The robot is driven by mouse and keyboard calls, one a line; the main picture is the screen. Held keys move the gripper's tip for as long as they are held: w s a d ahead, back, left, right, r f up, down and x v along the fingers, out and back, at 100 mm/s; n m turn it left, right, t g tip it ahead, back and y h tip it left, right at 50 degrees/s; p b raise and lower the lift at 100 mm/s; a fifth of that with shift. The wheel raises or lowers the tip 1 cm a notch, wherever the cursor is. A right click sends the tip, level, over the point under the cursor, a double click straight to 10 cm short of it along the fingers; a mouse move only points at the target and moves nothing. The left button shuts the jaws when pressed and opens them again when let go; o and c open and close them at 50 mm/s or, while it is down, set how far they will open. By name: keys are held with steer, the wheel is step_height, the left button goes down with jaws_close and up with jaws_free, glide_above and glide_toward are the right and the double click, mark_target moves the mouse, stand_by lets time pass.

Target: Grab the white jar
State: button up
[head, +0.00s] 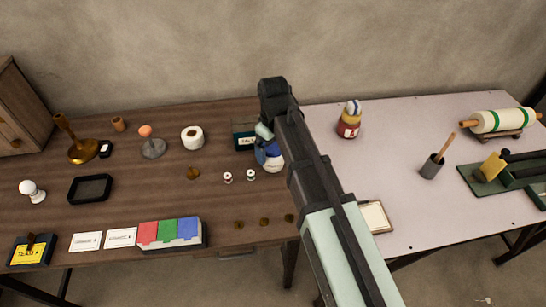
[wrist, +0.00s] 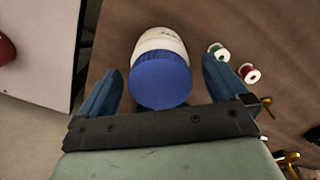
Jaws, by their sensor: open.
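The white jar (head: 275,166) with a blue lid stands on the brown wooden table near its right edge, partly hidden by my arm in the head view. In the wrist view the jar (wrist: 160,80) lies between my two fingers, lid towards the camera. My gripper (wrist: 162,64) is open, with one blue finger on each side of the jar. A gap shows on both sides, wider on the right. In the head view my gripper (head: 264,141) is at the jar, mostly covered by my own arm.
Two small spools (head: 239,176) stand just left of the jar. A dark green box (head: 243,135) is behind it. A white paper roll (head: 192,138) stands farther left. A red jar (head: 348,127) is on the pale table (head: 400,140) to the right.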

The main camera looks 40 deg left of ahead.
steer(key=shift+f, duration=1.3)
steer(key=shift+c, duration=0.4)
steer(key=c, duration=1.3)
steer(key=shift+r, duration=0.1)
